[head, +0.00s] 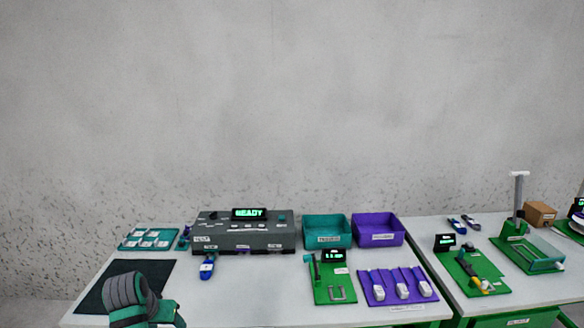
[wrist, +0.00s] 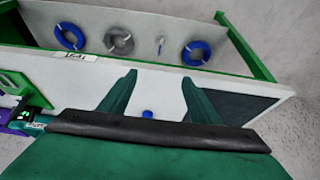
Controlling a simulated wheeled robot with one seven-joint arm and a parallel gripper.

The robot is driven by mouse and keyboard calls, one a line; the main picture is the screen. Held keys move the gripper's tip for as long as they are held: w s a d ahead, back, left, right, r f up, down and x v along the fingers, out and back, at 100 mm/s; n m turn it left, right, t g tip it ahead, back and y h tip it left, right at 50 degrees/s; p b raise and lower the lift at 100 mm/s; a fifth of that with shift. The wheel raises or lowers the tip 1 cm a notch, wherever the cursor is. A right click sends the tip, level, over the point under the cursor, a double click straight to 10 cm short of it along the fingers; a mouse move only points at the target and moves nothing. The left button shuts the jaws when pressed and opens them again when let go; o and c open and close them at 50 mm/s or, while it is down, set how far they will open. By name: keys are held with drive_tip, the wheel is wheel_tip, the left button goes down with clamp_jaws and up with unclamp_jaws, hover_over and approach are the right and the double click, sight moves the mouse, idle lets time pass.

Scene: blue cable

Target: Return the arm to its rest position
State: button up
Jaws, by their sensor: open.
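My gripper (wrist: 160,80) is open and empty in the wrist view, its two green fingers spread over the pale table top. In the head view my dark grey and green arm (head: 145,300) shows at the bottom left, over the dark mat; the fingers cannot be made out there. A blue cable end (head: 207,268) lies at the front of the grey tester box, apart from my arm. A small blue piece (wrist: 147,114) shows between the finger bases in the wrist view, partly hidden by my gripper's dark edge.
The grey box (head: 240,236) reads READY. Teal (head: 328,241) and purple (head: 381,238) bins stand right of it. A green fixture (head: 325,290) and a purple tray (head: 372,294) are in front. Blue coils (wrist: 70,37) lie on the lower shelf. Bare table lies right of my arm.

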drive_tip(key=s+d+f+t, duration=0.1)
drive_tip(key=d+f+t, duration=0.2)
drive_tip(key=d+f, duration=1.35)
drive_tip(key=s+d+f+n+t, duration=0.1)
drive_tip(key=s+d+f+t, duration=0.1)
drive_tip(key=s+d+f, duration=0.7)
drive_tip(key=s+d+r+t, duration=0.1)
drive_tip(key=s+d+r, duration=0.25)
drive_tip(key=s, duration=0.65)
drive_tip(key=s+d+r+t, duration=0.2)
drive_tip(key=s+d, duration=0.3)
drive_tip(key=s, duration=0.5)
drive_tip(key=s+d+r+m+t, duration=0.1)
drive_tip(key=s+r+t, duration=0.2)
drive_tip(key=s+r, duration=1.1)
drive_tip(key=shift+s+r, duration=0.3)
drive_tip(key=shift+r, duration=0.1)
